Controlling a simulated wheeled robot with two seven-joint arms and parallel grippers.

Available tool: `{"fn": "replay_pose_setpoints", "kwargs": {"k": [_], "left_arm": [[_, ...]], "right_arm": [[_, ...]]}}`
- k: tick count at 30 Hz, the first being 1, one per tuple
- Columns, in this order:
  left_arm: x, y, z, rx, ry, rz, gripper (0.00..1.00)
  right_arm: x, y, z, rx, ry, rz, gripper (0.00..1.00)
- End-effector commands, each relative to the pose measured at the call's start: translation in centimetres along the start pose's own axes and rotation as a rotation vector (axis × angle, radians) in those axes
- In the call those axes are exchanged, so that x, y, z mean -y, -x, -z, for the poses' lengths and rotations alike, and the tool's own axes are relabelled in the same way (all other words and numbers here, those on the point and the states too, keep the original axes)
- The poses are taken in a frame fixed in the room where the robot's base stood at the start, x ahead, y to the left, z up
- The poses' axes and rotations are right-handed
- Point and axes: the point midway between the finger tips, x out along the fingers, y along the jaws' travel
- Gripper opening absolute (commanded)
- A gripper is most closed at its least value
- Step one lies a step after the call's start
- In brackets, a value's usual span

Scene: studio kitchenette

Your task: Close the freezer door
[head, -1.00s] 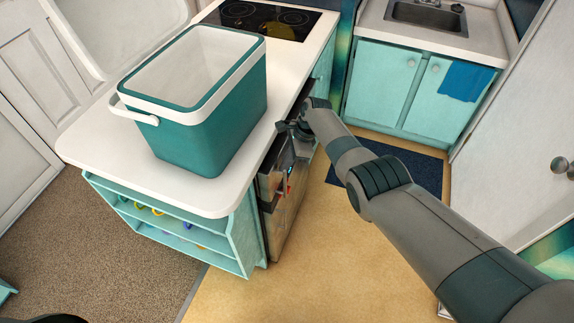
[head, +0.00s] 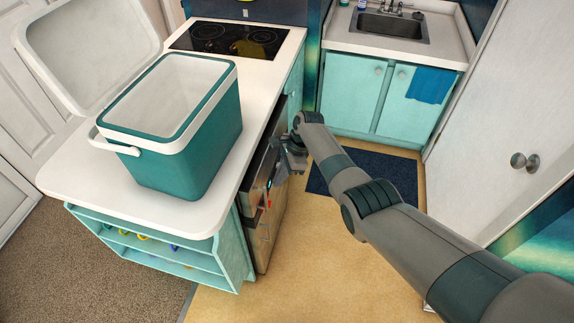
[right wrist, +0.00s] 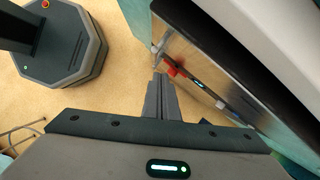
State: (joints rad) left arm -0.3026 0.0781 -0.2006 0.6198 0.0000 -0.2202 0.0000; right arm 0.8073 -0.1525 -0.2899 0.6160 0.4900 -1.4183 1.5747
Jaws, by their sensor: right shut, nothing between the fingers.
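The steel-fronted appliance (head: 262,238) stands under the white counter, with an upper and a lower front panel. A dark gap shows between the upper panel's top and the counter; how far the freezer door stands open I cannot tell. In the right wrist view the steel front (right wrist: 190,60) carries a small lit display and a red part (right wrist: 172,68). My right gripper (head: 287,168) is shut and empty, close to the outer face of the upper panel. Its fingers (right wrist: 157,82) show beside the front; contact is unclear. My left gripper is out of view.
A teal cooler (head: 190,150) with its lid up stands on the counter (head: 75,180), with a cooktop (head: 225,40) behind. Open shelves (head: 150,245) are at the counter's near end. Tan floor (head: 310,260) is free to the right, with a dark mat (head: 395,175) beyond.

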Motion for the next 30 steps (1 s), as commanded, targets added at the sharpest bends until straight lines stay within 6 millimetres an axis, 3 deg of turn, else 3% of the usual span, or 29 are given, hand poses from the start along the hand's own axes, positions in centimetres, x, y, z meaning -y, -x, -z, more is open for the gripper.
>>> {"fn": "replay_pose_setpoints", "kwargs": {"k": [15,30], "left_arm": [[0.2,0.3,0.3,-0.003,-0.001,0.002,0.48],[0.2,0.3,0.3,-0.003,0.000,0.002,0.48]], "right_arm": [[-1.1,5.5,-0.1,-0.002,0.000,0.000,0.00],[-1.3,6.3,-0.1,-0.003,-0.001,-0.002,0.00]]}}
